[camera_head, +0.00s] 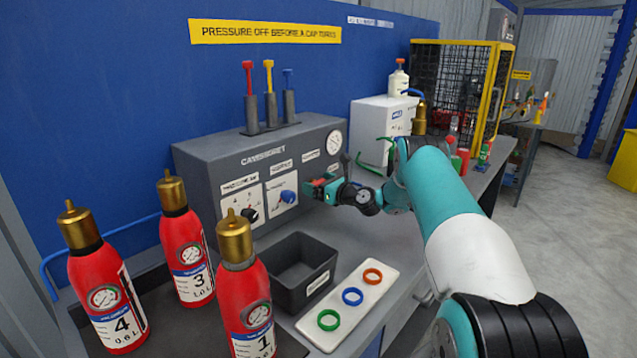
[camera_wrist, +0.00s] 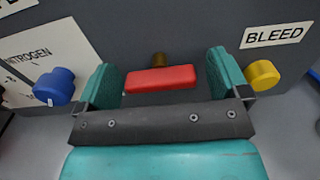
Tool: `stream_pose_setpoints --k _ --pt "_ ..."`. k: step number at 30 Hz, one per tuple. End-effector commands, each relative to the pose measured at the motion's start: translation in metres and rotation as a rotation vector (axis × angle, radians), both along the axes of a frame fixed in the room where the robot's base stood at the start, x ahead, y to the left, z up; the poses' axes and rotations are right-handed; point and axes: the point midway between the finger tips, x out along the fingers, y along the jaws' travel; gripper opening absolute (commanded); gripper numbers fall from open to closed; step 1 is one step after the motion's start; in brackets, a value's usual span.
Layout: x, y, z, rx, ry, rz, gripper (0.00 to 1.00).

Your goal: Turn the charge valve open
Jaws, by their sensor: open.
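A red bar handle (camera_wrist: 160,79) on a brass stem sits on the front of the grey cabinet (camera_head: 215,158). In the wrist view the bar lies nearly level. My gripper (camera_wrist: 165,72) is open, with one teal finger on each side of the bar and a gap at both ends. In the head view my gripper (camera_head: 322,188) is at the right part of the cabinet front, and red shows between its fingers. No label for the red handle is readable in the wrist view; a "BLEED" label (camera_wrist: 274,37) is to its right.
A blue knob (camera_wrist: 54,86) is left of my gripper and a yellow knob (camera_wrist: 263,74) is close on its right. Below are a dark bin (camera_head: 300,273) and a white tray (camera_head: 376,295) with coloured rings. Red extinguishers (camera_head: 187,258) stand at the left.

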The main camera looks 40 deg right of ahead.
Motion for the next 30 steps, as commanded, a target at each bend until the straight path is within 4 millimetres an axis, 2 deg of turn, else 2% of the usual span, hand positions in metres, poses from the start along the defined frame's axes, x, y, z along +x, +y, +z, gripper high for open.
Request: stream_pose_setpoints --k 8,9,15,23,30 --pt "0.0021 0.0001 -0.0002 0.001 0.0 -0.001 0.94" --pt "0.0021 0.0001 -0.0001 0.001 0.0 -0.001 0.91" --pt "0.0019 0.0 0.0 0.001 0.0 -0.001 0.45" --pt "0.0019 -0.0002 -0.0005 -0.015 -0.003 -0.001 0.44" --pt "0.0016 -0.0002 -0.0027 -0.111 -0.017 -0.001 0.44"
